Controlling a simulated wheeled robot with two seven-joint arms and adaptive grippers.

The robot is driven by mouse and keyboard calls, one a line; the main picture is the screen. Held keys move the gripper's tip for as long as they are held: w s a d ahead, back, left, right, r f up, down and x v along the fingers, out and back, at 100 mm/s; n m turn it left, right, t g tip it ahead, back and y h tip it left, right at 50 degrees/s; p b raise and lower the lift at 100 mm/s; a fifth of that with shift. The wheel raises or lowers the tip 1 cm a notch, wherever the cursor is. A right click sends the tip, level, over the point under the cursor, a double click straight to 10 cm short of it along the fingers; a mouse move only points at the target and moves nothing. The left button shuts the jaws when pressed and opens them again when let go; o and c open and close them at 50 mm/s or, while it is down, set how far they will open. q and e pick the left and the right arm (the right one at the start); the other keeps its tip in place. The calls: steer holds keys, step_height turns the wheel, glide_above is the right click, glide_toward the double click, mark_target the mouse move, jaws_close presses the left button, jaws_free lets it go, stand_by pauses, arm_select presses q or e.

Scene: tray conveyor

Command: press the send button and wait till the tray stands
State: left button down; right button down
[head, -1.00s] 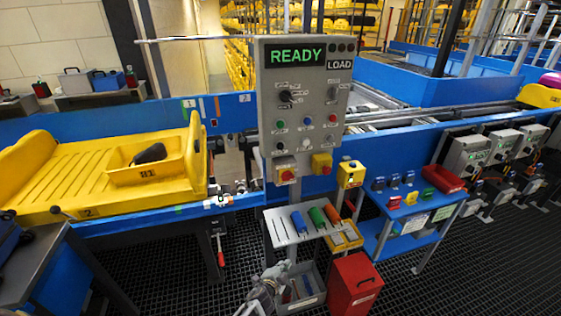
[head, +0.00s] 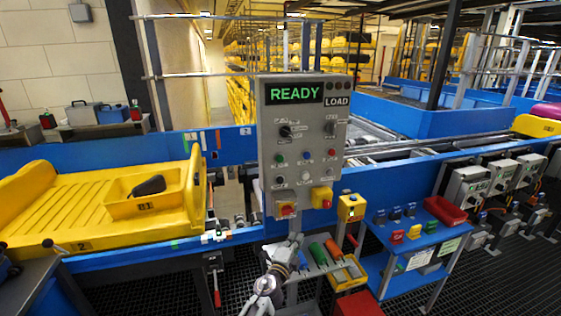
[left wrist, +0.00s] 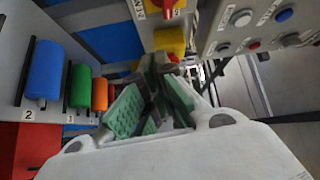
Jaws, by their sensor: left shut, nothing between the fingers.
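The control panel (head: 269,125) stands upright in the middle of the head view. Its display (head: 294,93) reads READY, with LOAD beside it. Below are knobs and a green (head: 279,158), a blue (head: 305,154) and a red button (head: 331,152); their labels are too small to read, so I cannot tell which is send. The yellow tray (head: 60,205) is on the conveyor at left, holding a bin with a dark object. My left gripper (head: 268,284) is shut and empty, below the panel. In the left wrist view its green-padded fingers (left wrist: 156,68) are apart from the panel buttons (left wrist: 284,15). My right gripper is out of view.
A shelf with coloured rollers (head: 318,254) is close beside my left gripper. A blue stand (head: 425,245) is to the right. A red box (head: 357,304) is below.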

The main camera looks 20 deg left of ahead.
mark_target(280, 159)
arm_select(q)
step_height(280, 159, up, 26)
steer(key=a+m+t, duration=0.1)
steer(key=m+t, duration=0.3)
steer(key=m, duration=0.1)
steer(key=shift+s+f+h, duration=0.2)
steer(key=shift+s+h, duration=0.15)
steer(key=shift+h, duration=0.05)
steer(key=shift+w, duration=0.1)
steer(key=shift+w+a+b, duration=0.5)
steer(key=shift+w+a, duration=0.35)
steer(key=shift+w, duration=0.35)
steer(key=shift+w+a+b, duration=0.55)
steer(key=shift+w+a, duration=0.25)
steer(key=shift+w, duration=0.4)
steer(key=shift+w+a+b, duration=0.5)
steer(key=shift+w+a, duration=0.35)
steer(key=shift+w, duration=0.35)
